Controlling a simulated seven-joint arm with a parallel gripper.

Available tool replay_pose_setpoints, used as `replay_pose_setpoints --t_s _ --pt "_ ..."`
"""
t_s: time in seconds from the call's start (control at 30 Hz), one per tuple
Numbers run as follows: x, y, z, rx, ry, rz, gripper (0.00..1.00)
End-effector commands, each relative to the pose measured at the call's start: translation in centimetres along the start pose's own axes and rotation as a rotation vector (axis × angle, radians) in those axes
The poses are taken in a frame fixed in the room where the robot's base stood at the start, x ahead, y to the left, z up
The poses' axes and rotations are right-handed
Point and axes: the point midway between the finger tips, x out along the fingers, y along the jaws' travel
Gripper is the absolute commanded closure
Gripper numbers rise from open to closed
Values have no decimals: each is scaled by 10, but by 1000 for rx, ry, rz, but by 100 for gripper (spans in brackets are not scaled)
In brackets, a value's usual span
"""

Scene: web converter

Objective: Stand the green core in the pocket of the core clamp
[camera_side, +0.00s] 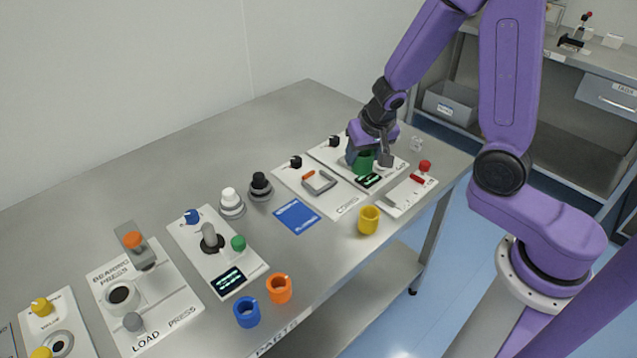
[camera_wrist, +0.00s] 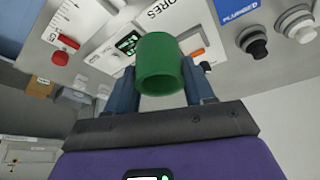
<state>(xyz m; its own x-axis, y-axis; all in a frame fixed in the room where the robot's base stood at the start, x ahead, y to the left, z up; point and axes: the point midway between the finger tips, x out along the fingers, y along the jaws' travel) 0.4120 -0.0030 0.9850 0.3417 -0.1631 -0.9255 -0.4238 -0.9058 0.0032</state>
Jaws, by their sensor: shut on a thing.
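The green core (camera_side: 363,161) is a short cylinder, about upright, held between the fingers of my gripper (camera_side: 368,152). In the wrist view the green core (camera_wrist: 160,65) fills the space between the two blue-grey fingertips of my gripper (camera_wrist: 163,88). In the side view it is over or on a white panel with a small lit display (camera_side: 370,181), at the right end of the table. I cannot tell if its bottom touches the panel. No clamp pocket can be made out; the core and my gripper cover part of that panel.
A panel with a red knob (camera_side: 425,166) lies to the right. Yellow (camera_side: 369,219), orange (camera_side: 279,288) and blue (camera_side: 246,312) cores stand along the front edge. The table's back left is clear.

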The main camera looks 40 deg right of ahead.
Motion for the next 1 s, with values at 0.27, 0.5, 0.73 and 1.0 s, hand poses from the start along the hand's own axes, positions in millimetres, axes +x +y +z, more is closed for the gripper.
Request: replay_pose_setpoints --t_s 0.27,0.5,0.73,1.0 --pt "14 -16 -13 -47 4 -15 81" --pt "45 -34 -41 -43 4 -15 81" --pt "78 -49 -63 -47 3 -14 81" --pt "118 -61 -73 -45 4 -15 81"
